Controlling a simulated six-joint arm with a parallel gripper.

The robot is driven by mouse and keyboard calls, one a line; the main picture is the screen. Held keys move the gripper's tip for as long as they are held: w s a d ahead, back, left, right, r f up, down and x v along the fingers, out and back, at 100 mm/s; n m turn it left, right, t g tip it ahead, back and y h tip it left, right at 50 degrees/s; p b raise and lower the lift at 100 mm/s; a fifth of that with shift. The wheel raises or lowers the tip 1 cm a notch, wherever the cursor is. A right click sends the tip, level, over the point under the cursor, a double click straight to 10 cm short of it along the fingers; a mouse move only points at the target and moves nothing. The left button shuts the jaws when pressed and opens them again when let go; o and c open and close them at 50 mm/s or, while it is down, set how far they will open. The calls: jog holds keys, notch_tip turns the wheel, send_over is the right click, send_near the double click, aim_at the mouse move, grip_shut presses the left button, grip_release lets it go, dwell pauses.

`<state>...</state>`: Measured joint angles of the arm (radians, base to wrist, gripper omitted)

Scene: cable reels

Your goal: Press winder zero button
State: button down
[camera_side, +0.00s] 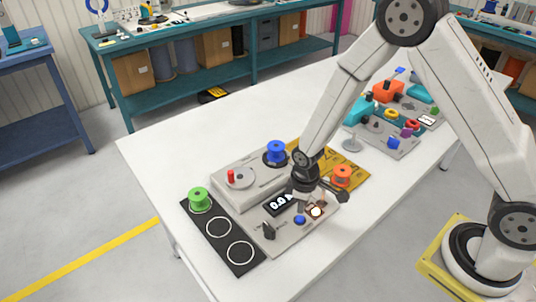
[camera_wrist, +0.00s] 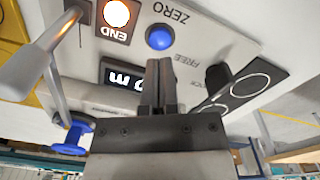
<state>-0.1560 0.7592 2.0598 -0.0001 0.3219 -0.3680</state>
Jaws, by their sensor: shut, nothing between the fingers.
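The winder (camera_side: 262,222) is a grey panel unit on the white table. Its blue ZERO button (camera_wrist: 160,37) is round and raised, with the word ZERO printed beside it. The button also shows in the side view (camera_side: 300,220). My gripper (camera_wrist: 160,72) is shut and empty. In the wrist view its fingertips appear just below the button, with a visible gap between them in the picture. In the side view my gripper hangs over the panel, close to the button, and hides part of the panel; contact is not visible.
A lit END lamp (camera_wrist: 116,14) is beside the button. A dark display (camera_side: 280,203) and a black FREE lever (camera_wrist: 217,77) are nearby. Green (camera_side: 200,198), blue (camera_side: 276,151) and orange (camera_side: 342,176) reels stand around the winder. A grey rod (camera_wrist: 38,62) is left of my fingers.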

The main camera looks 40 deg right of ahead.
aim_at(301, 217)
jog(key=shift+r, duration=1.8)
jog(key=shift+s+d+r, duration=0.1)
jog(key=shift+d+r, duration=0.05)
jog(key=shift+r, duration=0.25)
jog(key=s+d+r+m+t, duration=0.2)
jog(key=s+d+r+m, duration=0.3)
jog(key=s+r, duration=0.3)
jog(key=shift+s+d+r+m+t, duration=0.3)
jog(key=shift+r+m, duration=0.2)
jog(key=shift+r, duration=1.15)
